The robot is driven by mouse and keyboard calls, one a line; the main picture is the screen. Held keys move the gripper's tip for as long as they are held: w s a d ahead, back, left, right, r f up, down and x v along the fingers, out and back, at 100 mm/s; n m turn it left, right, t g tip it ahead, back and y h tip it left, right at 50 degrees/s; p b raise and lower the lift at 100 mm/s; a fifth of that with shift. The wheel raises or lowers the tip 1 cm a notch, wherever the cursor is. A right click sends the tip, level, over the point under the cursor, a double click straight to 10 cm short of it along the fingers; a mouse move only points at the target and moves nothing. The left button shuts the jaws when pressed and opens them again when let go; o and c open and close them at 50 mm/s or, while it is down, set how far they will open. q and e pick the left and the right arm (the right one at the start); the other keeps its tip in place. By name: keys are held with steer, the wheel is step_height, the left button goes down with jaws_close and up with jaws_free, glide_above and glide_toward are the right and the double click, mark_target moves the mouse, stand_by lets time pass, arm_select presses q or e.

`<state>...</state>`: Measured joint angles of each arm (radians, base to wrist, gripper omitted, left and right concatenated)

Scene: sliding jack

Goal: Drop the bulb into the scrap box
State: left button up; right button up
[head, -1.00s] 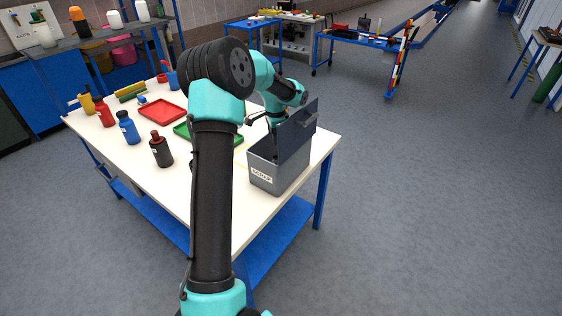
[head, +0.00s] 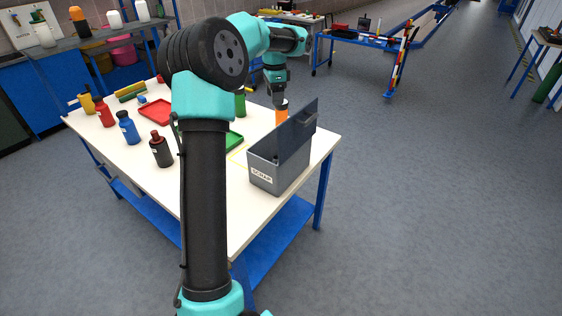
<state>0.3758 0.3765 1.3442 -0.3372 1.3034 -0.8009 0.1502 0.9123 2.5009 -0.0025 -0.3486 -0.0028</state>
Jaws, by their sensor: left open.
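The grey scrap box (head: 264,176), labelled SCRAP, stands on the white table near its right edge. Its dark lid (head: 298,135) is tilted up and open. My left gripper (head: 279,103) is open, above and behind the box in the picture. Its fingers are small and dark and overlap the top of an orange bottle in the view. I cannot make out the bulb; most of the box's inside is hidden by its walls. My right gripper is not in view.
The orange bottle (head: 281,117) stands behind the box and a green bottle (head: 240,106) stands left of it. A red tray (head: 156,112), a green tray (head: 233,142) and several bottles are on the table. My arm hides the table's middle.

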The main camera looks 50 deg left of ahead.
arm_select(q)
steer(key=shift+r, duration=0.3)
steer(key=shift+w+d, duration=0.1)
stand_by(0.5)
